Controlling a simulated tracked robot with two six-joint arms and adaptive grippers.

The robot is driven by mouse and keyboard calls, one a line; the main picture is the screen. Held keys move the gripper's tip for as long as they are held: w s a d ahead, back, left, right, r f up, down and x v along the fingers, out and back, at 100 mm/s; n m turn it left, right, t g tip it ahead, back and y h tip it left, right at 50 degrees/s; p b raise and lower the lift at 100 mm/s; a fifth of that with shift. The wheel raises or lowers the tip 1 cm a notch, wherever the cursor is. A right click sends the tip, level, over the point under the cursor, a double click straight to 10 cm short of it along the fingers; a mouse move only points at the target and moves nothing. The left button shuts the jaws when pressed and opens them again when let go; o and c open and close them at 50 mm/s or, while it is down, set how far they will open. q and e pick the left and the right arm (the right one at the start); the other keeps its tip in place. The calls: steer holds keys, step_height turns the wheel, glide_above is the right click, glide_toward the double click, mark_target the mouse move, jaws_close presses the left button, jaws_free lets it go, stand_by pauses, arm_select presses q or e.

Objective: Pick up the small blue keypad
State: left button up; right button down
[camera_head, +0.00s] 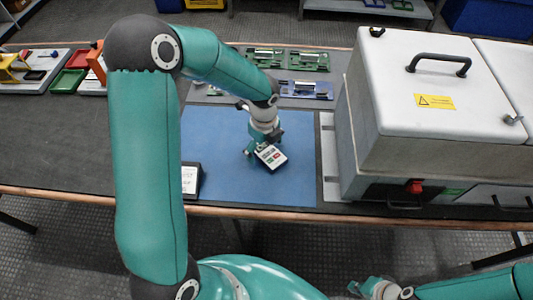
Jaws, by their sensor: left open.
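A small keypad (271,157) with a pale face, dark edges and a red key lies tilted in the picture on the blue mat (220,150). Its body looks dark, and I cannot clearly make out blue on it. My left gripper (261,145) is open, pointing down right at the keypad's far edge. The gripper hides that edge, and I cannot tell whether the fingers touch it. My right gripper (370,287) is low at the bottom edge of the view, well away from the keypad, and its fingers are too small to read.
A large white cabinet (430,100) with a black handle stands to the right of the mat. A dark box with a white label (190,180) sits at the mat's left front. Green tool trays (308,61) and a blue tray (306,89) lie behind. Small coloured bins (67,81) are at left.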

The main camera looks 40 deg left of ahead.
mark_target(264, 150)
arm_select(q)
steer(key=c, duration=1.3)
steer(key=shift+r, duration=0.1)
step_height(264, 150, up, 20)
steer(key=shift+f+p, duration=0.1)
steer(key=shift+p, duration=0.75)
